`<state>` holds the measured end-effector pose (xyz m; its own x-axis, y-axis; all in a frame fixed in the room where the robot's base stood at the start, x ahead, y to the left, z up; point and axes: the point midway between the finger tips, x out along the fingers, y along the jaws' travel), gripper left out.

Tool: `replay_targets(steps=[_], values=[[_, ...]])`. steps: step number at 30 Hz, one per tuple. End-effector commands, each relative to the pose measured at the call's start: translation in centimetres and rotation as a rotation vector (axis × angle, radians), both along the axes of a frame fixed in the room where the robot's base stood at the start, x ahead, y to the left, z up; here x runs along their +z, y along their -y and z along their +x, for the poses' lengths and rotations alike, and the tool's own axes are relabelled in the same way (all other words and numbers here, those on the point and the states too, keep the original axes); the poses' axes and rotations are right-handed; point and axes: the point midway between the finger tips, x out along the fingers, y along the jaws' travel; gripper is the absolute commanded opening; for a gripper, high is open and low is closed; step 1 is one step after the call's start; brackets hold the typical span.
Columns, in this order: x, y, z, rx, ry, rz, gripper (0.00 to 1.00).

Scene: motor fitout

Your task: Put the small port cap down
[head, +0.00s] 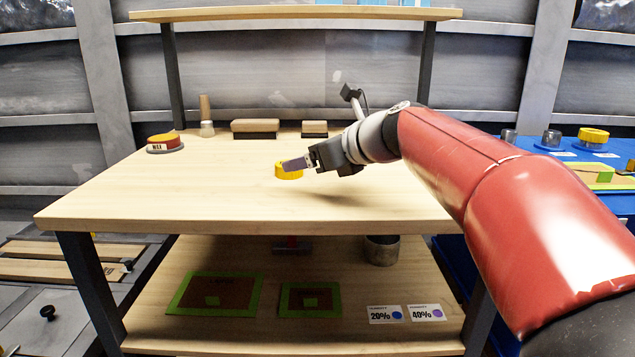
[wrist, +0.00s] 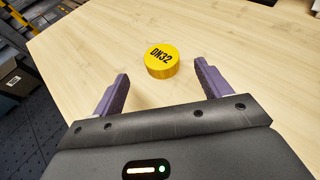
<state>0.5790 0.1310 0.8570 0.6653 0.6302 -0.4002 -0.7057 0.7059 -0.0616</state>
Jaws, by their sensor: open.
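The small port cap (head: 287,172) is a yellow disc on the wooden table top (head: 200,200), around its middle. In the wrist view the cap (wrist: 161,61) lies flat with "DN32" printed on its top. My gripper (wrist: 160,77) is open, with its two purple fingers apart. The cap sits between and just beyond the fingertips, touching neither finger. In the head view my gripper (head: 294,164) reaches in from the right and hides part of the cap.
A wax tin (head: 165,144) stands at the table's left back. A brush (head: 206,115) and two wooden-topped blocks (head: 255,128) (head: 315,128) stand along the back edge. A blue surface (head: 560,160) with a larger yellow cap (head: 593,137) lies at right. The front of the table is clear.

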Motion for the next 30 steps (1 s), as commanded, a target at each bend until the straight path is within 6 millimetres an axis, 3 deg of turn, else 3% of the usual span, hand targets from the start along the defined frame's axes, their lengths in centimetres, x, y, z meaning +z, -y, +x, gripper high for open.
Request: replay_targets(steps=[5,19,29,30], values=[[-0.6,-0.5,0.9,-0.037,-0.032,0.063,0.77],[-3.0,-4.7,4.7,-0.033,-0.029,0.059,0.77],[-3.2,-5.1,5.2,-0.035,-0.027,0.058,0.77],[-3.2,-5.1,5.2,-0.035,-0.028,0.058,0.71]])
